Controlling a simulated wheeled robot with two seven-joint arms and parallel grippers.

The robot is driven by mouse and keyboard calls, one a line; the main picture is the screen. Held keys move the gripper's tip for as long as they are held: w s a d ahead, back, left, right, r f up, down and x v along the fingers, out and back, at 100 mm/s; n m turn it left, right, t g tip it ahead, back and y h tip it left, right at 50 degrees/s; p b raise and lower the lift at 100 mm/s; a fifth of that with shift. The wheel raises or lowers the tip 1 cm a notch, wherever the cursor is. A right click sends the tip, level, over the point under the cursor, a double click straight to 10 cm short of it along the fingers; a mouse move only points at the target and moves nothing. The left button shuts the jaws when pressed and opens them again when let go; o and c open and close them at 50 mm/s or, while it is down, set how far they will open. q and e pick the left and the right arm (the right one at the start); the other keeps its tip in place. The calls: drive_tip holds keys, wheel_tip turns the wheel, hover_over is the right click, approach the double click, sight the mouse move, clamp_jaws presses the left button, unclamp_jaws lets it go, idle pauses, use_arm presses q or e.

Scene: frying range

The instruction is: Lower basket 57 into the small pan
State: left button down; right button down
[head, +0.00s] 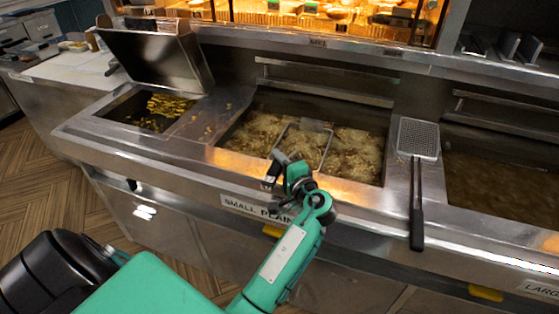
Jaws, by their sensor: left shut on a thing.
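The small pan (372,172) is a steel fryer well in the middle of the range, full of bubbling oil. A wire basket (326,150) sits in it, its rim showing at the surface and its bottom hidden in the foam. No number is readable on it. My left gripper (278,172) is at the pan's front edge, shut on the near end of this basket, where the handle is mostly hidden by the gripper. My right gripper is not in view.
A second fryer well (500,190) with still, dark oil is at the right. At the left, a bin (150,108) holds chips below a raised steel lid (158,58).

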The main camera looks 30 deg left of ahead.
use_arm(q)
drive_tip(key=shift+f, duration=0.1)
drive_tip(key=c, duration=1.2)
unclamp_jaws()
drive_tip(key=shift+o, duration=0.2)
